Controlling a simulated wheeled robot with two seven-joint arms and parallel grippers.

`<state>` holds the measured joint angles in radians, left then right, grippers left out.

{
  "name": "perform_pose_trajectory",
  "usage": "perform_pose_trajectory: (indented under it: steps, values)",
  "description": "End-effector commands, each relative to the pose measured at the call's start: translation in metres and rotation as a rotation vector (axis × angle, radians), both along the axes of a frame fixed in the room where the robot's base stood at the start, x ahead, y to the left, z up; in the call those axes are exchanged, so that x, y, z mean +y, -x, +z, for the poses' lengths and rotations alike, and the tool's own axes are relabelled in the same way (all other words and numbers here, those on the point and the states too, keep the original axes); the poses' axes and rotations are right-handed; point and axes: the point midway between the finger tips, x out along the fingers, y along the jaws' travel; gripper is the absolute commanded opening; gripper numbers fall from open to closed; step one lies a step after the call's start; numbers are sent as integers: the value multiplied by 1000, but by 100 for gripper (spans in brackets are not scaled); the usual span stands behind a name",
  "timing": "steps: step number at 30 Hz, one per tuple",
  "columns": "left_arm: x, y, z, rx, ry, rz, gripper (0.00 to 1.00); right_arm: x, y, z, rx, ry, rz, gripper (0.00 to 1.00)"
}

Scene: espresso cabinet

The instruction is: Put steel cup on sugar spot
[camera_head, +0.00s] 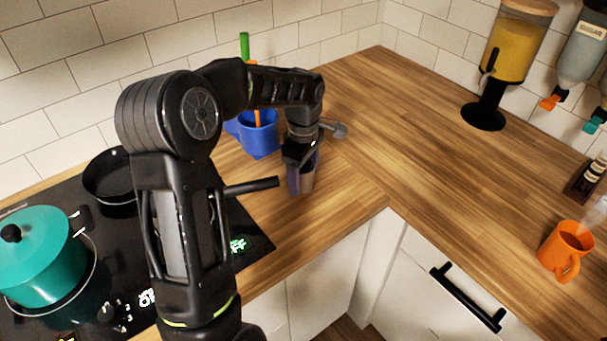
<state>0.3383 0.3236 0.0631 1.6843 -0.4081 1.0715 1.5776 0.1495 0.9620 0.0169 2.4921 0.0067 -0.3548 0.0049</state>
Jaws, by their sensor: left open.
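My left arm reaches over the stove from the lower left. I cannot make out a marked sugar spot. My right gripper is not in view.
A blue utensil holder (260,136) stands close behind the gripper. A black pan (110,180) and teal pot (40,262) are on the hob at left. An orange mug (565,247) and yellow-filled dispenser (512,50) stand at right. The middle counter is clear.

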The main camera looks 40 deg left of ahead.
Motion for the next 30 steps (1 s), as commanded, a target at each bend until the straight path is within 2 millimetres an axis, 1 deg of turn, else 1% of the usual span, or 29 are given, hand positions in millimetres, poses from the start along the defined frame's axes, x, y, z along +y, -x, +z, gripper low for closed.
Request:
perform_pose_trajectory:
  steps: [5, 15, 18, 23, 30]
  values:
    - [1, -1, 22, -6, -2, 0, 71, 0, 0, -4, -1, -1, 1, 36]
    - [0, -1, 92, -6, -1, 0, 71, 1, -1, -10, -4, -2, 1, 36]
    - [0, -1, 107, -4, 0, 0, 71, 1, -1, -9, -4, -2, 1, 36]
    - [0, -1, 118, -2, 0, 0, 71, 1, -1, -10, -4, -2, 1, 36]
    - [0, 0, 119, -1, 0, 0, 71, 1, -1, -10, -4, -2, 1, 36]
